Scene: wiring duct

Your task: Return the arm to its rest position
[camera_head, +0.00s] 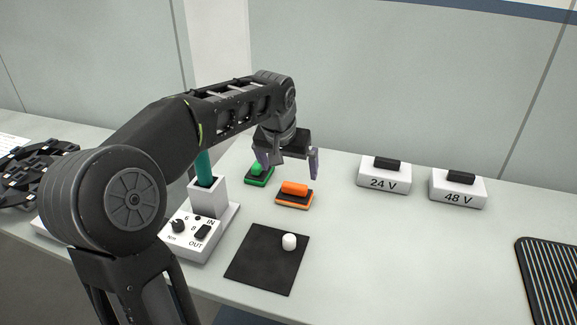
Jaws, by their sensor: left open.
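My left arm comes in from the left and reaches out over the table. My left gripper (289,167) is open, with its fingers pointing down and nothing seen between them. It hangs near a green part on a green base (258,175) and an orange part on an orange-edged base (294,193). The height of the fingertips above the table is hard to tell. My right gripper is not in view.
A teal-handled tool stands in a white holder (207,196) behind a dial box (190,231). A white cylinder (289,241) stands on a black mat (262,265). Boxes marked 24 V (384,177) and 48 V (458,191) stand at the back. A ridged black tray (545,270) lies right.

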